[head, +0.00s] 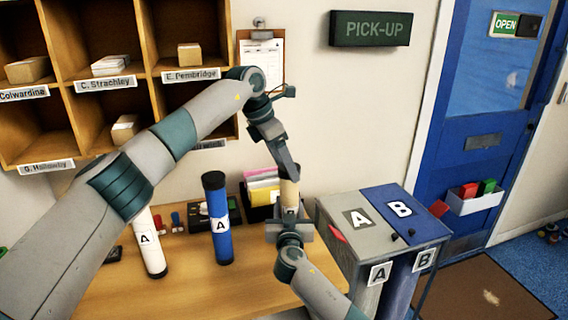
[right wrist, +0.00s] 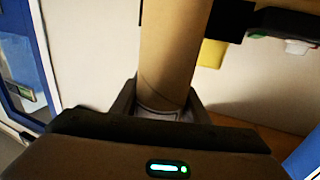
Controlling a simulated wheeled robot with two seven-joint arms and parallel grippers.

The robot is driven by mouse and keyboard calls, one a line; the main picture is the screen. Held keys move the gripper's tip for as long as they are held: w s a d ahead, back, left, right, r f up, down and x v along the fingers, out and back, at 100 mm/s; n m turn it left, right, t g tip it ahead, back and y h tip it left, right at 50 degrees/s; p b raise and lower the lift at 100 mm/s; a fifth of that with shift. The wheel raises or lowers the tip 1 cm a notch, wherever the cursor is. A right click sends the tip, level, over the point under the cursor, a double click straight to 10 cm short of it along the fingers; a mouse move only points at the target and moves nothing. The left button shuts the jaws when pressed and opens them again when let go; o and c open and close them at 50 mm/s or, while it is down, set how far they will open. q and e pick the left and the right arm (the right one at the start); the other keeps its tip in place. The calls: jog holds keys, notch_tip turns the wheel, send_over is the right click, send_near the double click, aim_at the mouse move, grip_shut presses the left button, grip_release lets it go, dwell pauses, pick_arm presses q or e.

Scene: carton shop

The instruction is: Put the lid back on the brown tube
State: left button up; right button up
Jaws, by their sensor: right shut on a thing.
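The brown tube (head: 289,194) stands roughly upright above the desk's right part, its lower part between my right gripper's jaws (head: 288,230). In the right wrist view the tube (right wrist: 170,55) rises from the shut jaws (right wrist: 164,105); its top end is out of frame. My left gripper (head: 289,174) reaches down to the tube's top end in the head view. Dark parts, apparently its fingers, show on both sides of the tube in the right wrist view. I cannot make out the lid; the left gripper hides the tube's top end, and whether it holds anything is unclear.
A yellow-and-pink file holder (head: 262,188) is behind. Grey (head: 350,222) and blue (head: 400,208) bins stand right. Pigeonholes (head: 100,85) hang at the left.

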pick_arm(q)
jog(key=v, duration=1.2)
pick_arm(e)
jog(key=o, duration=1.6)
pick_arm(q)
jog(key=shift+w, duration=0.1)
pick_arm(e)
jog(key=shift+s, duration=0.15)
pick_arm(q)
jog(key=shift+f+b, duration=2.2)
pick_arm(e)
jog(key=s, duration=1.7)
jog(key=shift+d, duration=0.2)
